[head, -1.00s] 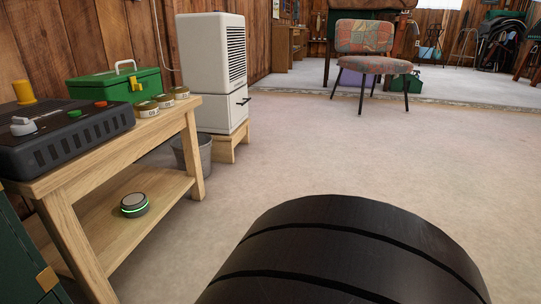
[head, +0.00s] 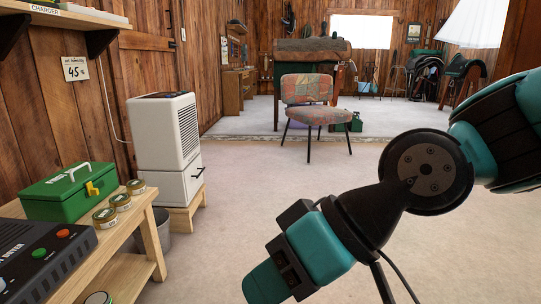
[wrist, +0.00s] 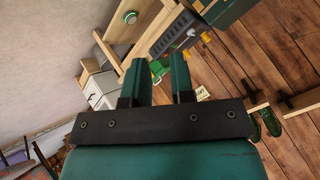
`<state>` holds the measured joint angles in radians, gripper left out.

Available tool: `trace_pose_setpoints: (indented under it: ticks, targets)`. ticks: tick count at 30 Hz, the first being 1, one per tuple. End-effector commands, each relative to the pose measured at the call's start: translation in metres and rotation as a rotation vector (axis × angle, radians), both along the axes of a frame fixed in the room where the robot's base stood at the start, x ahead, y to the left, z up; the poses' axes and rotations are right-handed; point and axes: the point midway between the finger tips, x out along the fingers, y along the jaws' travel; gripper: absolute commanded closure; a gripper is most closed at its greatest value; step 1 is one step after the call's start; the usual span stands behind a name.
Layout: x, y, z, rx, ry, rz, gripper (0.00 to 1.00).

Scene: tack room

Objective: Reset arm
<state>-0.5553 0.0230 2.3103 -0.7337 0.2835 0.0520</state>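My arm (head: 420,170) reaches in from the right edge of the head view and bends down to the left. My gripper (head: 265,284) is teal and black at the bottom of that view, over the pale floor. In the wrist view the two teal fingers of my gripper (wrist: 156,68) stand apart with a gap between them. The gripper is open and holds nothing. Through the gap, well beyond the fingers, the green box (wrist: 158,70) shows.
A wooden bench (head: 150,232) on the left carries the green box (head: 68,190), several small tins (head: 120,202) and a dark device (head: 40,262). Behind it stands a white dehumidifier (head: 165,130). A patterned chair (head: 318,113) stands farther back. The middle floor (head: 250,180) is clear.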

Motion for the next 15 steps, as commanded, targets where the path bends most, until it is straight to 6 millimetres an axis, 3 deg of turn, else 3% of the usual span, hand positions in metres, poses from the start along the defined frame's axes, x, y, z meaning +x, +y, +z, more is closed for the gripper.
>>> trace_pose_setpoints:
  ticks: [1, 3, 10, 15]
  targets:
    - [0.003, -0.033, 0.024, -0.075, -0.006, -0.051, 0.77]
    - [0.001, -0.073, 0.031, -0.176, 0.002, -0.107, 0.77]
    - [-0.032, -0.179, 0.054, -0.453, 0.097, -0.28, 0.77]
    - [-0.03, -0.173, 0.097, -0.446, 0.094, -0.261, 0.77]
